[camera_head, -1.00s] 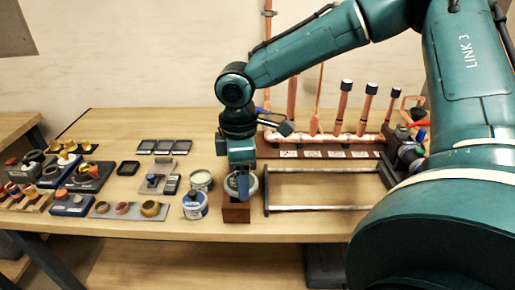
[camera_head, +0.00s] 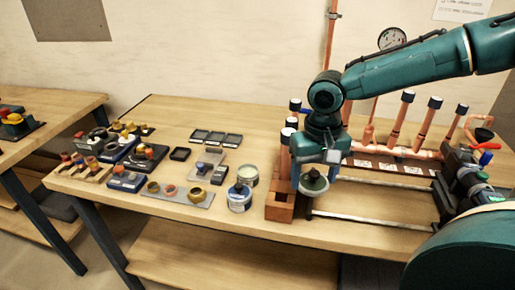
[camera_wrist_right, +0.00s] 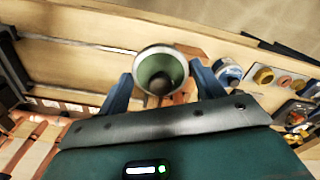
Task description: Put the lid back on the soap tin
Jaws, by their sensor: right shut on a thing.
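My right gripper (camera_head: 314,184) is shut on a round lid-like piece (camera_head: 314,179) with a pale rim, green face and dark round knob. In the right wrist view, this piece (camera_wrist_right: 153,62) sits between the two blue fingers, above the bench front. A tin with a blue and white label (camera_head: 240,199) stands left of the gripper, with something dark on its top. Just behind it is an open tin (camera_head: 248,174) with pale contents. I cannot tell which is the soap tin. My left gripper is not in view.
A brown wooden block (camera_head: 279,210) stands just left of the gripper. A metal rail frame (camera_head: 370,219) and copper manifold (camera_head: 395,150) lie to the right. Several small trays, rings and fittings fill the bench's left part. The left back of the bench (camera_head: 190,112) is clear.

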